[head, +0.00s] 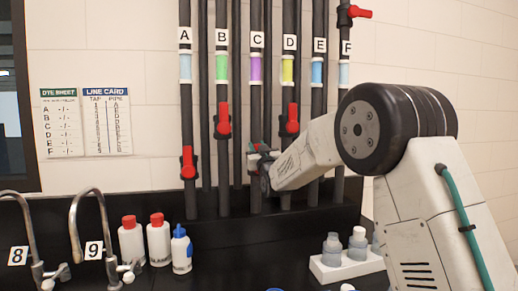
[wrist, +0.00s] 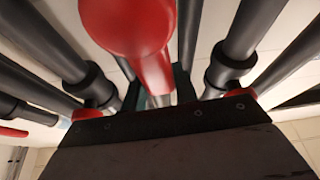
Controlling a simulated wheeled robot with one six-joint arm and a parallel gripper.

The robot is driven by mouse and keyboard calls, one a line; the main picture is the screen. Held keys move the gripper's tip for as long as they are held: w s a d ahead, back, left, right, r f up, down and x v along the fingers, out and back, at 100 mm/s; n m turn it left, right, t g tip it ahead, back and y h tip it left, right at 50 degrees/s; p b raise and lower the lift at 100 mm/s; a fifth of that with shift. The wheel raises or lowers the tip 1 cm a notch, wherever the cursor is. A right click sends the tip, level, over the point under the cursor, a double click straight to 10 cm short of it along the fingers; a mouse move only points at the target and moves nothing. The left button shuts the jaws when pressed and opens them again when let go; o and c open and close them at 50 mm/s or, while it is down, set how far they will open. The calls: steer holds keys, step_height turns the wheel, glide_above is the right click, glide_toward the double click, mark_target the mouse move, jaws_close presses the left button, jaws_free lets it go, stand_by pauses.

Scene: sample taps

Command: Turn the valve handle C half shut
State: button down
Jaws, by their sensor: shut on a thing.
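Pipe C has a label C (head: 257,41) and a purple band (head: 256,69) in the head view. In the wrist view a large red handle (wrist: 150,65) reaches from the top middle down to between the jaws of my gripper (wrist: 158,98). My gripper is shut on this handle. The handle's exact angle is hard to tell in the head view.
Neighbouring red handles B (head: 223,120) and D (head: 292,119) stand upright close on both sides. Handle A (head: 188,160) is upright and lower; handle F (head: 360,12) points right. Bottles (head: 158,240), taps (head: 88,225) and a white bottle rack (head: 345,266) stand below.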

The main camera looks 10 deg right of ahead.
steer(key=shift+a+f+n+g+y, duration=0.35)
steer(key=shift+a+n+y, duration=0.45)
steer(key=shift+n, duration=1.05)
steer(key=shift+a+f+n+g+y, duration=0.35)
steer(key=shift+a+n+y, duration=0.45)
steer(key=shift+n, duration=1)
steer(key=shift+a+f+n+g+y, duration=0.35)
steer(key=shift+a+n+y, duration=0.45)
steer(key=shift+n, duration=1.05)
steer(key=shift+f, duration=0.1)
steer(key=c, duration=1.1)
jaws_free()
steer(key=shift+d, duration=0.1)
steer(key=v, duration=0.8)
steer(key=shift+w, duration=0.1)
